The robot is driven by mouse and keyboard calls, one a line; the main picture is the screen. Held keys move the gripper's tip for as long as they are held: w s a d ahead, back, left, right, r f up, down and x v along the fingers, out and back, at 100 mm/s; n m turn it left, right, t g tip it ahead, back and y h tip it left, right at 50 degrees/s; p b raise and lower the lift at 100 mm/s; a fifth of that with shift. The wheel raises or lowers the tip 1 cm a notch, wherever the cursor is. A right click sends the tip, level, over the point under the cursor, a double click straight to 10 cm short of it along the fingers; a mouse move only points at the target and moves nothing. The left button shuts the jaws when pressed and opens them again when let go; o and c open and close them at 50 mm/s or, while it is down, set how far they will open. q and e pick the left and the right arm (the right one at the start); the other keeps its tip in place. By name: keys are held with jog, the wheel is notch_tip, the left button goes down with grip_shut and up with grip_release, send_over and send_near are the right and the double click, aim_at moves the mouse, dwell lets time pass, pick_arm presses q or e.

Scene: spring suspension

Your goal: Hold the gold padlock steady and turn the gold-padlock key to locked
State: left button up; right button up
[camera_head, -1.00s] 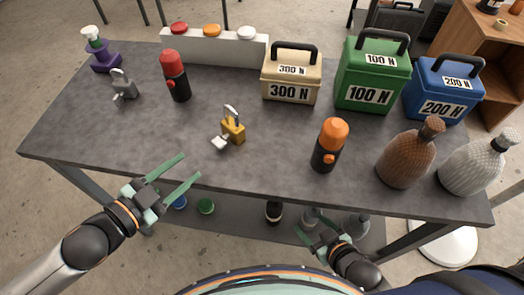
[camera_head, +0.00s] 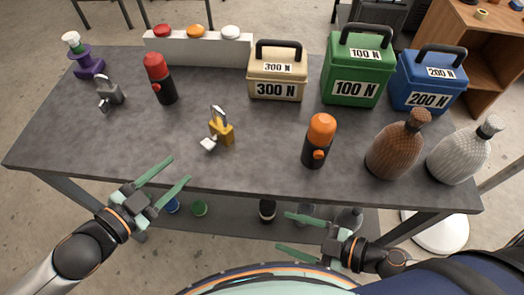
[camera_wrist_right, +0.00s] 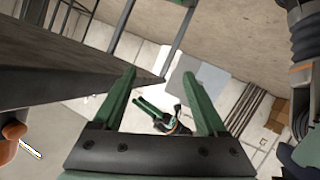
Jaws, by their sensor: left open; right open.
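The gold padlock (camera_head: 224,133) stands on the grey table, left of its middle, with its silver shackle up. The key (camera_head: 208,144) with a white head sticks out at its lower left; its exact angle is too small to tell. My left gripper (camera_head: 181,170) is open and empty at the table's front edge, short of the padlock and to its left. My right gripper (camera_head: 277,234) is open and empty in front of the table, below its edge. In the right wrist view, its two green fingers (camera_wrist_right: 166,95) are spread with nothing between them.
A silver padlock (camera_head: 110,93) and a red-topped bottle (camera_head: 159,79) stand to the left. An orange-topped bottle (camera_head: 319,141) and a brown bottle (camera_head: 396,147) stand to the right. Weight boxes (camera_head: 356,67) line the back. The table (camera_head: 255,150) is bare around the gold padlock.

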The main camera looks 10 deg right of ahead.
aim_at(229, 131)
jog(key=w+a+r+n+y, duration=0.4)
jog(key=r+n, duration=0.6)
jog(key=n, duration=0.6)
jog(key=w+a+n+t, duration=0.1)
jog(key=w+n, duration=0.1)
jog(key=n, duration=0.1)
jog(key=w+a+n+t+h, duration=0.1)
jog(key=w+a+n, duration=0.1)
jog(key=w+n, duration=0.1)
jog(key=w+a+n+t+h, duration=0.1)
jog(key=w+n+t, duration=0.1)
jog(key=w+n, duration=0.1)
jog(key=shift+w+a+r+n, duration=0.1)
jog(key=shift+a+r+n, duration=0.1)
jog(key=shift+n, duration=0.1)
jog(key=w+d+n, duration=0.1)
jog(key=w+d+n+t+h, duration=0.1)
jog(key=w+d+f+n, duration=0.1)
jog(key=d, duration=0.1)
jog(key=shift+d+t, duration=0.1)
jog(key=shift+t, duration=0.2)
jog(key=shift+w+d+h, duration=0.1)
jog(key=shift+d+h, duration=0.2)
jog(key=shift+h, duration=0.1)
jog(key=shift+w+r, duration=0.1)
jog(key=shift+w, duration=0.1)
jog(key=x, duration=1.2)
jog(key=shift+r, duration=0.1)
jog(key=shift+c, duration=0.3)
